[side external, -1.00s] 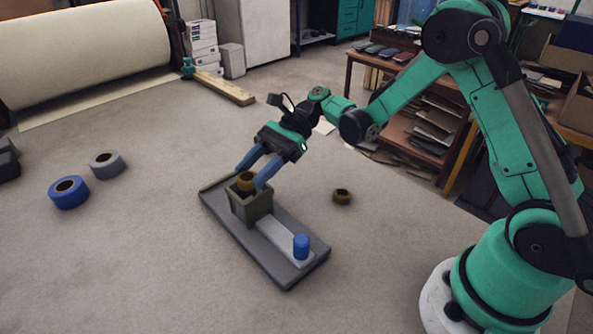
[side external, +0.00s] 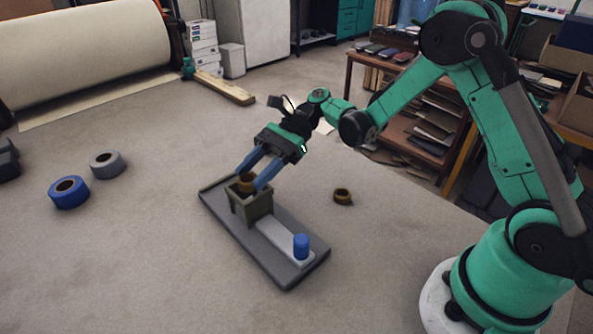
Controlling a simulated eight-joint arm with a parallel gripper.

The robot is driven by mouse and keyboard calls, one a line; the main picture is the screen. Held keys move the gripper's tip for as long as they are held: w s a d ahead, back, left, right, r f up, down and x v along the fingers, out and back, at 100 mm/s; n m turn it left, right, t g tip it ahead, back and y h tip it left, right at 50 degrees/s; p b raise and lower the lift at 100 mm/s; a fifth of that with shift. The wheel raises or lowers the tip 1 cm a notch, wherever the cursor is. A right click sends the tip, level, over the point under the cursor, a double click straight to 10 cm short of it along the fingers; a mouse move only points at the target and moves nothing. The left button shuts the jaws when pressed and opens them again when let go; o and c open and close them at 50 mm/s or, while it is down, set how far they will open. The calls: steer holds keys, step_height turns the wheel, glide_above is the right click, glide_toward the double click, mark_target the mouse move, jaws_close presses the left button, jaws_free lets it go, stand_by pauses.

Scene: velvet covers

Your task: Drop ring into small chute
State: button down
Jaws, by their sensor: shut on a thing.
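A small brown ring (side external: 246,180) is between the blue fingers of my gripper (side external: 252,182), which is shut on it. The ring is at the mouth of the small olive-grey chute (side external: 250,208), a square box open at the top. The fingertips reach down to the chute's rim and hide part of the ring and the opening. I cannot tell how far inside the ring is. The chute stands on a dark grey base board (side external: 232,228).
A blue cylinder (side external: 301,246) stands on a pale strip at the board's near end. Another brown ring (side external: 342,196) lies on the floor to the right. A blue roll (side external: 69,192) and a grey roll (side external: 107,165) lie far left.

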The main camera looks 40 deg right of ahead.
steer(key=shift+c, duration=1.5)
jaws_free()
steer(key=shift+r, duration=3)
steer(key=s+d+n+t+h, duration=0.7)
steer(key=n+h, duration=0.6)
steer(key=n, duration=0.4)
steer(key=s+d, duration=0.1)
steer(key=s, duration=0.1)
steer(key=shift+s+d+f+n+t, duration=0.15)
steer(key=shift+s+d+n+t, duration=0.15)
steer(key=shift+s, duration=0.1)
